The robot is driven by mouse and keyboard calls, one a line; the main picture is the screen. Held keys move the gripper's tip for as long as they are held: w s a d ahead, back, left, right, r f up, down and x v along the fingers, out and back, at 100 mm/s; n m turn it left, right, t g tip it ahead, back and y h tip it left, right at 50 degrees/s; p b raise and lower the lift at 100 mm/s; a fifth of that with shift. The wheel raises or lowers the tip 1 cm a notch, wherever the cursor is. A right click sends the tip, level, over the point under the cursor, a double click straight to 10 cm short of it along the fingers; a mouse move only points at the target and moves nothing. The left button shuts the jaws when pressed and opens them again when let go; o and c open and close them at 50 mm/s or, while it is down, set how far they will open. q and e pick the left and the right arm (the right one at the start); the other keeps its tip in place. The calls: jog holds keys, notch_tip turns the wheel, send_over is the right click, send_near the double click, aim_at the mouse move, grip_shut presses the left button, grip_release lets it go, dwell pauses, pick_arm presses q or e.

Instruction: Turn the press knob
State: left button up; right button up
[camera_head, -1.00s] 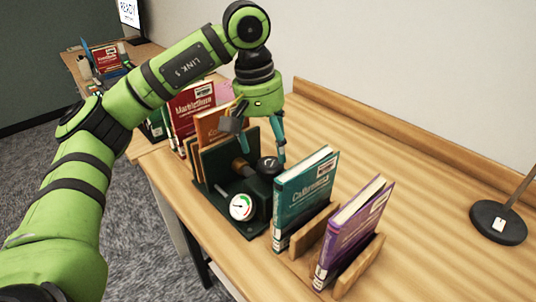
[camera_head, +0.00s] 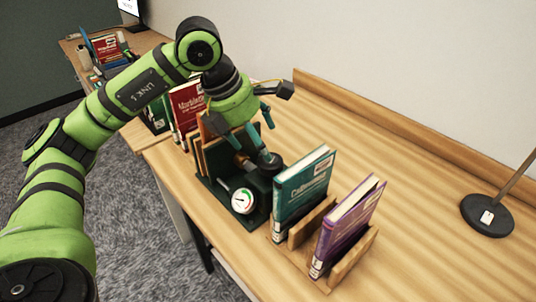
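The press (camera_head: 228,218) is a dark green frame on the near part of the table. It has a round white gauge (camera_head: 243,201) on its front and a black round knob (camera_head: 269,162) at its upper right. A brown shaft lies just left of the knob. My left gripper (camera_head: 262,133) is above and behind the knob, with its fingers spread apart. One teal finger comes down close to the knob; I cannot tell whether it touches. My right gripper is not in view.
A teal book (camera_head: 301,188) stands close to the right of the knob, and a purple book (camera_head: 346,226) stands in a wooden holder beyond it. Red and orange books stand behind the press. A black lamp base (camera_head: 487,215) is at the far right. The table's middle right is clear.

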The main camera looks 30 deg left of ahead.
aim_at(270, 166)
pick_arm(q)
jog(key=p+x, duration=0.1)
jog(key=x, duration=0.6)
jog(key=c, duration=1.1)
